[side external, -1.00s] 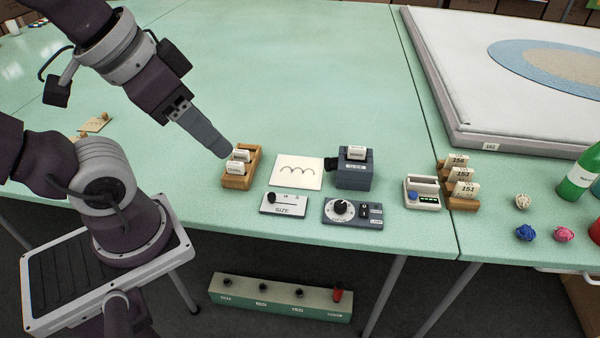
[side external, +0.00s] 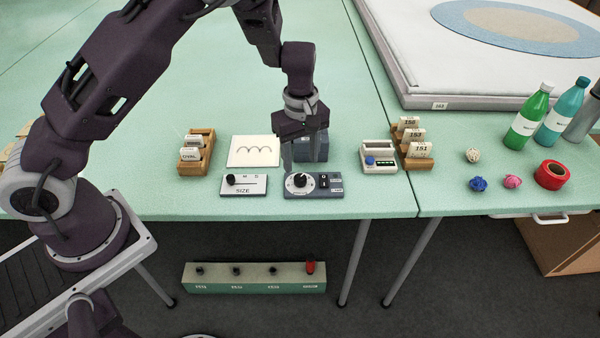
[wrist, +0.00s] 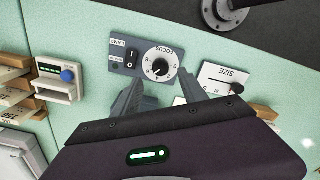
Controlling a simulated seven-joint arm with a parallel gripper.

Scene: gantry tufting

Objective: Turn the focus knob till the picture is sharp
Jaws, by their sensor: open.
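The focus knob (side external: 300,180) is a black knob on a white round dial, on a dark panel at the table's front edge. It also shows in the wrist view (wrist: 160,68), with FOCUS printed above it. My gripper (side external: 301,163) is open and points down just above and behind the knob. In the wrist view its two fingertips (wrist: 161,80) are apart, either side of the knob's line; contact cannot be made out. The picture, dark arcs on a white card (side external: 254,151), lies left of the dark projector box (side external: 313,150), which my gripper partly hides. Its sharpness is hard to judge.
A lamp switch (side external: 323,181) shares the knob's panel. A SIZE slider panel (side external: 243,185) stands close left. A wooden slide rack (side external: 197,152) is farther left, and a small device with a blue button (side external: 379,157) is right. Open table lies behind.

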